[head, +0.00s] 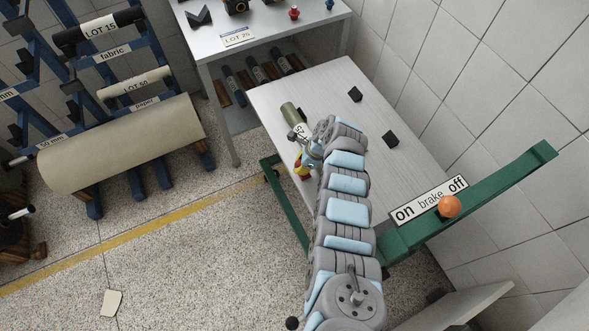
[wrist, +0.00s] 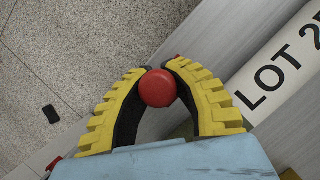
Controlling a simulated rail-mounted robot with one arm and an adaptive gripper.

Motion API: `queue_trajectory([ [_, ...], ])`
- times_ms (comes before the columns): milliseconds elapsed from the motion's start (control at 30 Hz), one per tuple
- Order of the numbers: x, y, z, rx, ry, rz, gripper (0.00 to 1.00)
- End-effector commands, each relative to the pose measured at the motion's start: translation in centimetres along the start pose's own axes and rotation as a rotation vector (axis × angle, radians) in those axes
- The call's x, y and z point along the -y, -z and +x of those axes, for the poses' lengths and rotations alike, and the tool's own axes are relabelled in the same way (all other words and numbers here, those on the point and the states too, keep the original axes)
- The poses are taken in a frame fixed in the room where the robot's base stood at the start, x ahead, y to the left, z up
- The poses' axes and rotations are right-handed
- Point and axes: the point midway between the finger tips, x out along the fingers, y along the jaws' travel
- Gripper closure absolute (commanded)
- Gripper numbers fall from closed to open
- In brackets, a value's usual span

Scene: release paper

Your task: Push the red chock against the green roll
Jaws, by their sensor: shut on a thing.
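The green roll (head: 289,112) lies on the grey top of the green-framed cart (head: 330,85). Its white LOT label (wrist: 275,75) shows at the right in the wrist view. My gripper (head: 301,166) is low at the cart's left edge, just in front of the roll's near end. In the wrist view its yellow fingers (wrist: 158,75) are shut on a round red knob (wrist: 158,88), which looks like part of the red chock. The chock's body is mostly hidden below the fingers, so I cannot tell whether it touches the roll. A red bit (wrist: 55,163) shows at lower left.
Two black blocks (head: 355,94) (head: 390,139) sit on the cart's right side. The brake lever's orange knob (head: 449,206) stands by the on/off sign. A white table (head: 205,45) is behind and a roll rack (head: 120,145) stands left.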

Motion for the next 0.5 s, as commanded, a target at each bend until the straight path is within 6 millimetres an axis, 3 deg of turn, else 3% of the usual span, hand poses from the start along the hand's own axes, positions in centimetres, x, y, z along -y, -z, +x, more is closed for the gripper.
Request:
queue_trajectory([
  [367, 0.50, 0.60, -0.56, -0.001, 0.004, 0.004, 1.00],
  [400, 0.50, 0.60, -0.57, -0.001, 0.004, 0.004, 0.79],
  [500, 0.47, 0.58, -0.52, -0.001, 0.004, 0.003, 0.50],
])
